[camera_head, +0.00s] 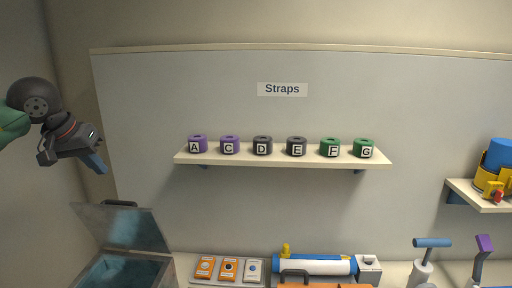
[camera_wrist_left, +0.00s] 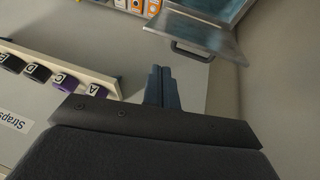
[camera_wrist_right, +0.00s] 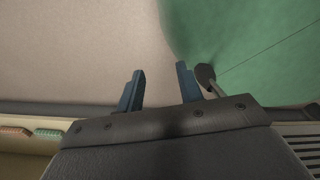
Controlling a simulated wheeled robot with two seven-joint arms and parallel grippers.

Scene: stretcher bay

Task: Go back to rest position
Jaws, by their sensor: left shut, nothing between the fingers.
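My left gripper (camera_head: 97,163) is raised at the left of the head view, in front of the wall and left of the strap shelf. Its blue fingers are together and empty; they also show closed in the left wrist view (camera_wrist_left: 162,88). My right gripper (camera_wrist_right: 158,88) shows only in the right wrist view. Its two blue fingers are apart with nothing between them, over a plain pale surface. The right arm is outside the head view.
A shelf (camera_head: 284,160) holds several lettered strap rolls under a "Straps" sign (camera_head: 282,89). An open clear-lidded bin (camera_head: 122,227) stands below my left gripper. Orange and white packets (camera_head: 229,268) and a blue-white cylinder (camera_head: 313,265) lie on the counter. Another shelf (camera_head: 480,194) is at right.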

